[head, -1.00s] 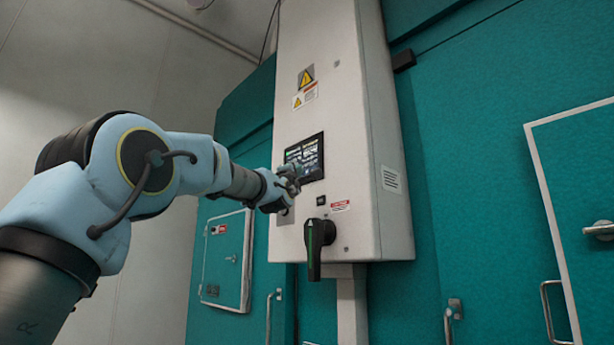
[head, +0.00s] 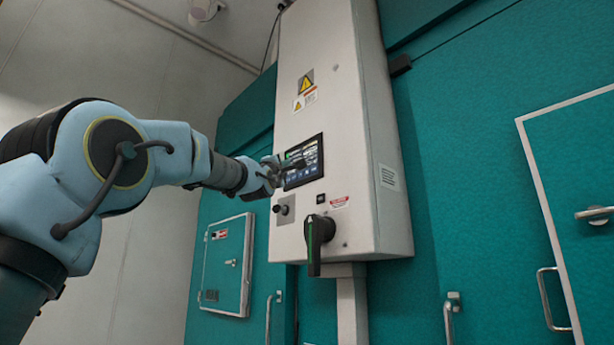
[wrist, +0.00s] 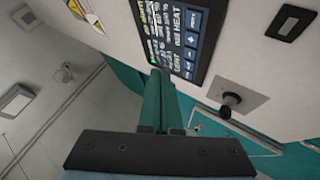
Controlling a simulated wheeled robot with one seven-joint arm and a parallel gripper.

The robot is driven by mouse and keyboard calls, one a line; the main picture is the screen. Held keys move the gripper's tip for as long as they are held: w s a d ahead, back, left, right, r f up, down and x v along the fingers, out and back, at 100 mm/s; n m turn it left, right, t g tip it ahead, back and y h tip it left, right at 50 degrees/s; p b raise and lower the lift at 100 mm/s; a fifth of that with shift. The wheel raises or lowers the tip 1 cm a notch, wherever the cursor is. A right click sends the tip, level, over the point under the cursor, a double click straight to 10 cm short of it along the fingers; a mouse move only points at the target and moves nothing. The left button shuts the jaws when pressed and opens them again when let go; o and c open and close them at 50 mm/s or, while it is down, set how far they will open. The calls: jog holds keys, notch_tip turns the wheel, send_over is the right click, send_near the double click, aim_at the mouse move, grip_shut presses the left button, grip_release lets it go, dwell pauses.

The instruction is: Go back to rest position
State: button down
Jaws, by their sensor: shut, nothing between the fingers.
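My gripper (head: 291,164) is in front of the left part of the touch screen (head: 304,160) on the white control cabinet (head: 331,60). In the wrist view, my gripper's fingers (wrist: 158,80) are together with nothing between them, and their tips overlap the edge of the screen (wrist: 185,45). The screen shows labels such as HEAT and LIGHT with plus and minus keys. I cannot tell whether the fingertips touch it. My blue arm reaches in from the left in the head view.
Below the screen are a small knob (head: 283,209) and a black rotary handle (head: 318,242) that juts out. Teal chamber walls with a small hatch (head: 226,265) and a white-framed door (head: 580,200) stand around the cabinet. The space left of the cabinet looks open.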

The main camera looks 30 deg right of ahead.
jog(key=shift+f, duration=0.1)
dwell(0.4)
